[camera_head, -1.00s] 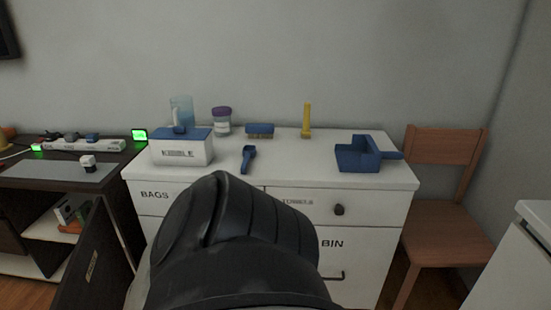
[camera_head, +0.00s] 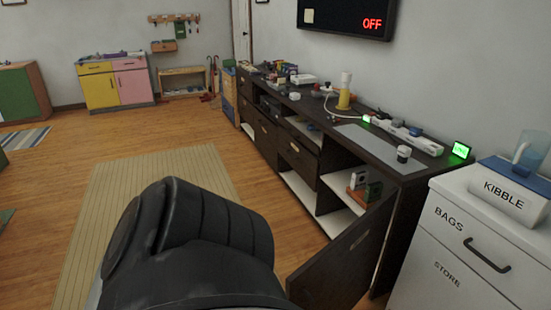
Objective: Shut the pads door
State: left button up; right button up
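A dark door (camera_head: 343,262) stands open at the near right end of the long dark cabinet (camera_head: 385,212), swung out toward me over the floor. Neither gripper shows.
A white drawer unit (camera_head: 468,240) marked BAGS and STORE stands right of the door. A power strip (camera_head: 408,133), a grey mat and a yellow bottle (camera_head: 344,93) are on the cabinet top. Wooden floor and a striped rug (camera_head: 150,195) lie open to the left.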

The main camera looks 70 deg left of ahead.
aim_at(337, 277)
jog(key=u, duration=1.65)
jog(key=i, duration=0.5)
jog(key=k, duration=1.2)
jog(key=u, duration=0.8)
jog(key=i, duration=1.15)
jog(key=z, duration=0.55)
